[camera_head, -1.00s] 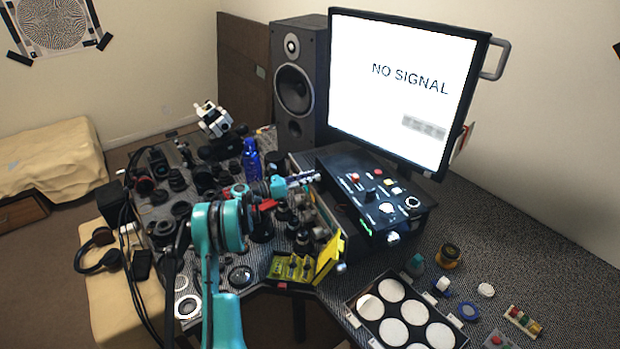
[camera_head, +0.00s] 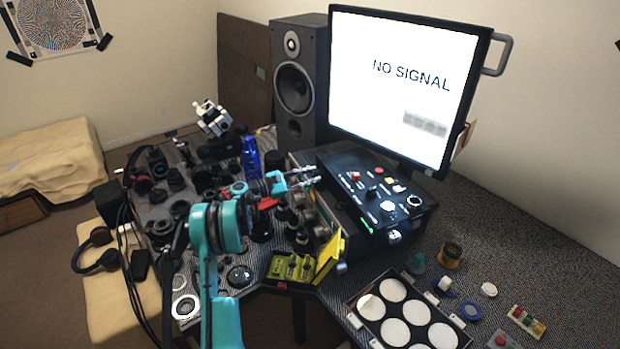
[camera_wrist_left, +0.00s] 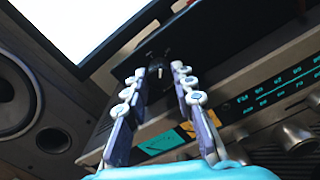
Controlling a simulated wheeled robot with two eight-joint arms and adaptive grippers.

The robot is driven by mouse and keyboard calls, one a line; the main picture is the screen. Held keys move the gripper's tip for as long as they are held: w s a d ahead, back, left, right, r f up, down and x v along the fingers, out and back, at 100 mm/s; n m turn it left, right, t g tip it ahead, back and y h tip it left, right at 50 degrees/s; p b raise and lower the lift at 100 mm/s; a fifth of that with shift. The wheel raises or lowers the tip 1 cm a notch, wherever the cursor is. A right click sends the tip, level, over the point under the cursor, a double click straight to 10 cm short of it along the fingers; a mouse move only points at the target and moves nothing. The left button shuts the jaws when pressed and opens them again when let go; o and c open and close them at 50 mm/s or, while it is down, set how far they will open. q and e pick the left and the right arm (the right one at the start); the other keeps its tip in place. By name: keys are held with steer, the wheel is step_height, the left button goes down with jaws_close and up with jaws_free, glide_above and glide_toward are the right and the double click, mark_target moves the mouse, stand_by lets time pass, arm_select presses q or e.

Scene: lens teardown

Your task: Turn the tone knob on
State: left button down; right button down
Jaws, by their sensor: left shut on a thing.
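A small black knob (camera_wrist_left: 158,71) with pale marks by it shows between my left fingertips in the left wrist view. I cannot read a label, so I cannot tell for sure that it is the tone knob. My left gripper (camera_wrist_left: 159,76) has a finger on each side of it and is shut on it; the contact itself is hard to see. In the head view, my left gripper (camera_head: 316,174) is at the left end of the black control box (camera_head: 345,160); the knob is hidden there. My right gripper is out of view.
A silver receiver with a lit tuning dial (camera_wrist_left: 275,92) and a large metal knob (camera_wrist_left: 297,134) is close on the right in the wrist view. A speaker (camera_head: 297,90) and monitor (camera_head: 400,80) stand behind. Lens parts crowd the table at left.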

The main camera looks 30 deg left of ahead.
arm_select(q)
steer(key=shift+m+b, duration=0.3)
steer(key=shift+m, duration=1.7)
steer(key=c, duration=1.3)
jaws_free()
steer(key=shift+o, duration=0.2)
steer(key=v, duration=1.2)
